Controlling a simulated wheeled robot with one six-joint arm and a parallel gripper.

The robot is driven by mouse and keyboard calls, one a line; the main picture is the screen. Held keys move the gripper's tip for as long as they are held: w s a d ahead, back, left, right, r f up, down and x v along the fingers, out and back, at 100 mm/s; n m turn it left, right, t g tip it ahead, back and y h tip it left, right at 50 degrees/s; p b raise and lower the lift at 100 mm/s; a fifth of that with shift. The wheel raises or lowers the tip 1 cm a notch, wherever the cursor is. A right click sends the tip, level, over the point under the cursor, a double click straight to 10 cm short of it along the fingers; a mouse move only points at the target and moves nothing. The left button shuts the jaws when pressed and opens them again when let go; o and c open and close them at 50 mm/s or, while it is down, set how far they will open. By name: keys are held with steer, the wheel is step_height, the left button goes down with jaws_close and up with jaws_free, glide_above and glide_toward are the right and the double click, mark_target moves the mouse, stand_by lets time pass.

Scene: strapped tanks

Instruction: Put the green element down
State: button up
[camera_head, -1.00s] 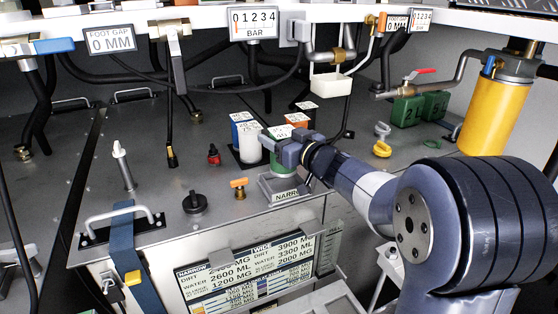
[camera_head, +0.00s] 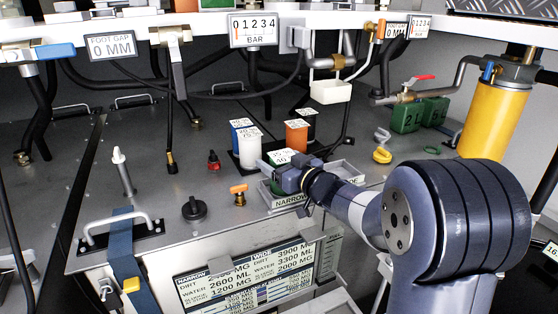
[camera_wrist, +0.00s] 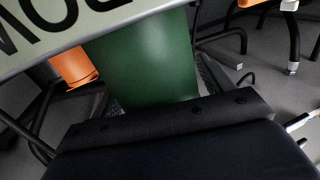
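The green element (camera_head: 283,157) is a green cylinder with a white printed label on top. It stands upright, low over or in the tray marked NARROW (camera_head: 290,200); whether its base touches the tray floor is hidden. My gripper (camera_head: 282,174) is around it from the right and appears shut on it. In the wrist view the green element (camera_wrist: 148,62) fills the middle, its label plate across the top left. The dark edge of my gripper crosses below it, and the fingertips are hidden there.
A white cylinder (camera_head: 249,146), a blue one (camera_head: 240,127) and an orange one (camera_head: 296,133) stand behind. A second tray (camera_head: 346,170) adjoins on the right. An orange-handled valve (camera_head: 239,192) and a black knob (camera_head: 194,208) are to the left. Yellow (camera_head: 381,155) and grey clips lie right.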

steer(key=shift+o, duration=0.5)
steer(key=shift+s+r, duration=0.1)
steer(key=shift+r, duration=0.05)
steer(key=b+v, duration=0.1)
steer(key=v, duration=1.1)
steer(key=shift+b, duration=0.4)
